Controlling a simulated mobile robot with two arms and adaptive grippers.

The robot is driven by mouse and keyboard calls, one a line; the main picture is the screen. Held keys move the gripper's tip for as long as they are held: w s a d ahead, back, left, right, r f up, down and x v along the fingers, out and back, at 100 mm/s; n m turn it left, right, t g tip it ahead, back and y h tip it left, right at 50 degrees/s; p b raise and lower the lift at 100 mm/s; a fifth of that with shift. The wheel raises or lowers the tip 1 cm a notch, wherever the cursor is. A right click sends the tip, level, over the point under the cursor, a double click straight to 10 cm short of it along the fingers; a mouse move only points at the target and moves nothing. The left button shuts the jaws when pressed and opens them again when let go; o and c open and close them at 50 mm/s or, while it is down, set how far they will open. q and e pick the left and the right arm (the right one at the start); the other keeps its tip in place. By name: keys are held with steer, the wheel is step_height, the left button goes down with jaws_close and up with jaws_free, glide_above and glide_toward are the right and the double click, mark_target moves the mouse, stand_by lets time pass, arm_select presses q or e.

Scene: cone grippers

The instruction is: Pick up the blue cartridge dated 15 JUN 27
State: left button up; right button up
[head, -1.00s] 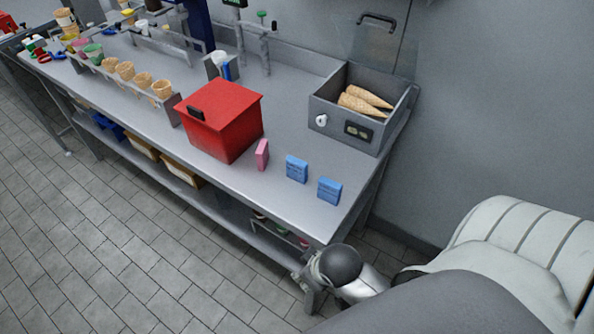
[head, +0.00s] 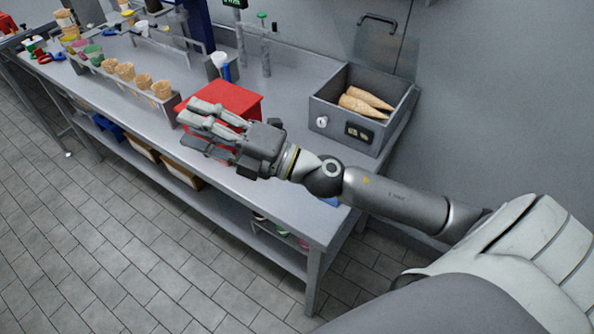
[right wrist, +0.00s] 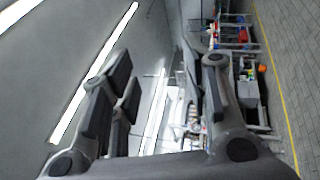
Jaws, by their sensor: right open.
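My right gripper (head: 192,122) reaches across the table's front from the right, with its fingers spread and nothing between them. In the head view it is in front of the red box. It also shows in the right wrist view (right wrist: 168,75), open and empty. Only a small sliver of a blue cartridge (head: 331,201) shows below my right forearm; the other blue cartridge is hidden behind the arm. No date can be read. My left gripper is not in view.
The red box (head: 236,96) stands on the grey table (head: 285,224). A grey bin (head: 340,136) with waffle cones is at the right back. A rack of cones (head: 127,88) is at left. A wall rises behind. The right wrist view shows no cartridge.

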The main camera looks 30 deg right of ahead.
step_height(320, 180, down, 10)
steer(key=s+d+n+g+h, duration=0.2)
steer(key=d+n+g+h, duration=0.1)
steer(key=n+g, duration=0.85)
steer(key=d+f+n+h, duration=0.15)
steer(key=d+h, duration=0.25)
steer(key=d, duration=0.6)
steer(key=d+f+n+h, duration=0.1)
steer(key=d+f+h, duration=0.3)
steer(key=d, duration=0.6)
steer(key=shift+g+h, duration=0.25)
steer(key=shift+h, duration=0.35)
steer(key=x, duration=0.2)
steer(key=p+x, duration=0.1)
steer(key=x, duration=0.1)
steer(key=shift+w+d, duration=0.15)
steer(key=shift+w, duration=0.25)
steer(key=shift+w+f+p, duration=0.2)
steer(key=shift+f+p, duration=0.3)
steer(key=p+x, duration=0.1)
steer(key=x, duration=0.1)
steer(key=p+x, duration=0.1)
steer(key=x, duration=0.1)
steer(key=shift+w+a+f, duration=0.1)
steer(key=shift+w+a, duration=0.05)
steer(key=shift+a, duration=0.25)
steer(key=shift+f, duration=0.2)
jaws_close()
